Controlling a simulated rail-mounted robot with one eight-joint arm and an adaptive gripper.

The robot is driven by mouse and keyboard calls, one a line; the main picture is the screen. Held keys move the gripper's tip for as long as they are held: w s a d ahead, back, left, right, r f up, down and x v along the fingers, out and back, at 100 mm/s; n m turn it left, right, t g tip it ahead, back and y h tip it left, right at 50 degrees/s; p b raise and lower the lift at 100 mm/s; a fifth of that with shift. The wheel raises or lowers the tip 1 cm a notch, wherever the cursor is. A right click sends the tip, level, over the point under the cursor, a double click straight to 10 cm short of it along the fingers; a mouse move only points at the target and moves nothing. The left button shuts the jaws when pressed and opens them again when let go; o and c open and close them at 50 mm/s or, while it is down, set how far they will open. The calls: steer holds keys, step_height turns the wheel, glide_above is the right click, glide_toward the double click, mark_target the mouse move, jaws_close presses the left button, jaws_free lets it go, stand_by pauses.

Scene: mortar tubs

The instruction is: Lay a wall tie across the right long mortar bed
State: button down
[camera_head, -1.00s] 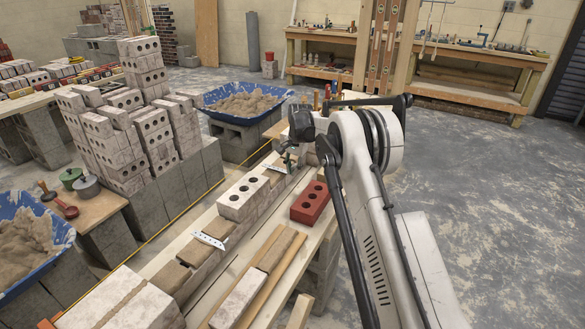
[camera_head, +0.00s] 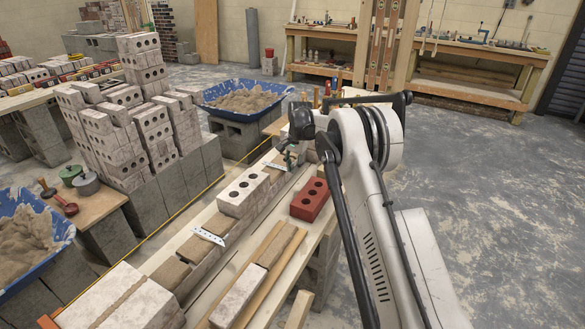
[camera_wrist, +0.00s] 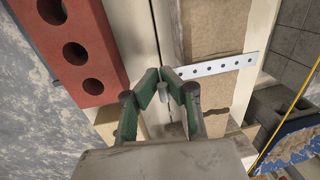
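A pale perforated wall tie (camera_wrist: 222,66) lies crosswise over a long tan mortar bed (camera_wrist: 212,30) in the wrist view. It also shows as a light strip (camera_head: 275,167) beside my gripper in the head view. My gripper (camera_wrist: 164,75) has its green-edged fingertips close together at the tie's left end. A narrow gap shows between them, but whether they pinch the tie is unclear. A second perforated tie (camera_head: 209,237) lies across a nearer mortar patch, in front of the pale three-hole brick (camera_head: 243,193).
A red three-hole brick (camera_head: 309,200) sits just right of the bed; it also shows in the wrist view (camera_wrist: 70,50). Stacked bricks (camera_head: 150,125) stand left. Blue mortar tubs (camera_head: 204,106) flank the wall, and a yellow line (camera_head: 183,209) runs along it.

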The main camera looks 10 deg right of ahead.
steer(key=shift+f, duration=0.1)
steer(key=c, duration=1.8)
jaws_free()
steer(key=shift+c, duration=0.2)
step_height(320, 180, up, 12)
steer(key=s+d, duration=0.1)
steer(key=s+r+n+t, duration=0.1)
steer(key=s+r+n, duration=0.1)
steer(key=s+r, duration=0.95)
steer(key=s+r+n+t, duration=0.2)
steer(key=s+r, duration=0.7)
steer(key=s, duration=0.5)
steer(key=s+f+n+t, duration=0.1)
steer(key=s+f, duration=0.3)
steer(key=s, duration=1.1)
steer(key=s+a+f+n+t+h+p, duration=0.1)
steer(key=s+f+n+t, duration=0.1)
steer(key=s, duration=1.2)
step_height(320, 180, down, 3)
steer(key=shift+s+r+n, duration=0.15)
steer(key=shift+s+n, duration=0.25)
steer(key=shift+n, duration=0.1)
